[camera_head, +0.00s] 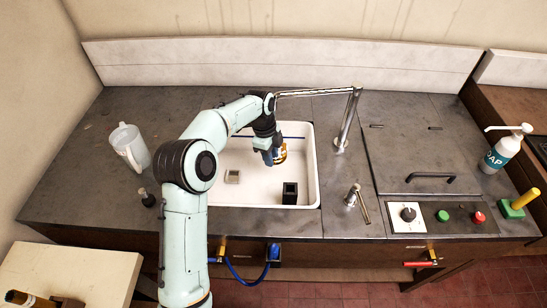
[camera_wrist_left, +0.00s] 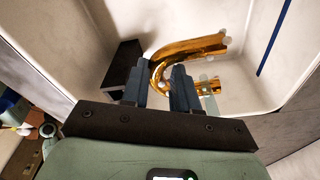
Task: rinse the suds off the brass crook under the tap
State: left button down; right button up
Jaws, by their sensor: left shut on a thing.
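The brass crook (camera_head: 281,153) is a shiny golden curved tube, inside the white sink (camera_head: 313,165) in the head view. My left gripper (camera_head: 272,158) is shut on it and partly hides it. In the left wrist view the crook (camera_wrist_left: 190,48) bends between the two dark fingers of my left gripper (camera_wrist_left: 158,88). Several pale suds blobs (camera_wrist_left: 222,56) cling to the tube. The steel tap (camera_head: 345,120) stands right of the sink, and its spout reaches left above the basin, near my left wrist. I cannot make out any running water. My right gripper is not in view.
A clear jug (camera_head: 129,147) stands on the left counter. A small tap lever (camera_head: 353,194) is at the sink's front right. A soap bottle (camera_head: 502,152) stands far right.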

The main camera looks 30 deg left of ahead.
pick_arm(q)
jog(key=shift+s+d+b, duration=0.1)
jog(key=shift+s+b, duration=0.25)
jog(key=shift+s, duration=0.25)
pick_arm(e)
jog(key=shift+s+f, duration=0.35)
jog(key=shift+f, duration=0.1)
pick_arm(q)
jog(key=d, duration=0.8)
jog(key=shift+w, duration=0.45)
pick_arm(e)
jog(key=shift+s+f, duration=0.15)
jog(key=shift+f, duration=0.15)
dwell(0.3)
